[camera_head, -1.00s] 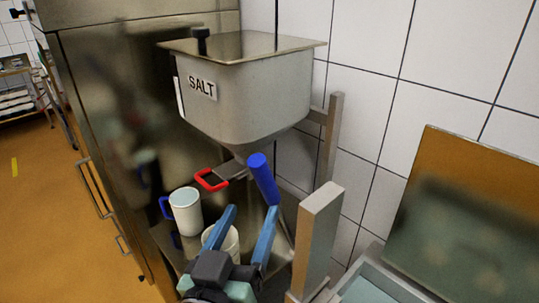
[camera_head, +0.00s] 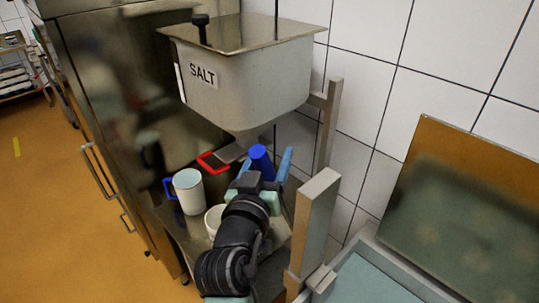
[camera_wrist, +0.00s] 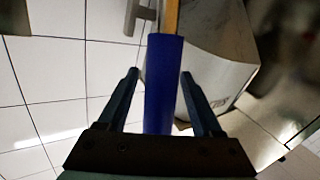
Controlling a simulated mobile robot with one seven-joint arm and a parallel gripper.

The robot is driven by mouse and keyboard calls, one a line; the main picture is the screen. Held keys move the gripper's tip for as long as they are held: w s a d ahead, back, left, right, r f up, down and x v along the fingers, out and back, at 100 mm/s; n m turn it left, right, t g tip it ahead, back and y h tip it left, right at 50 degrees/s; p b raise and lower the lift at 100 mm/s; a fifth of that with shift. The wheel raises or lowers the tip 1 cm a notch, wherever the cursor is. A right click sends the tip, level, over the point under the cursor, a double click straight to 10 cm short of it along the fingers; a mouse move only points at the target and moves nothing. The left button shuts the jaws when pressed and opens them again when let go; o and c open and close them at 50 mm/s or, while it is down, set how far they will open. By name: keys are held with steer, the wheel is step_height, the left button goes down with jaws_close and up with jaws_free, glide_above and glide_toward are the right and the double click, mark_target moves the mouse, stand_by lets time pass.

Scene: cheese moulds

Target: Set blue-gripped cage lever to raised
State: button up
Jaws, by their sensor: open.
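The lever's blue grip (camera_head: 261,160) stands below the salt hopper in the head view, tilted a little. The lower end of the lever is hidden behind my gripper in the head view.
The steel hopper marked SALT (camera_head: 245,90) hangs above, with a red-handled slide (camera_head: 212,162) under it. A white mug with a blue handle (camera_head: 189,192) and a second white cup (camera_head: 214,219) stand to the left. A metal post (camera_head: 314,225) rises close on the right.

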jaws_close()
stand_by(0.3)
stand_by(1.1)
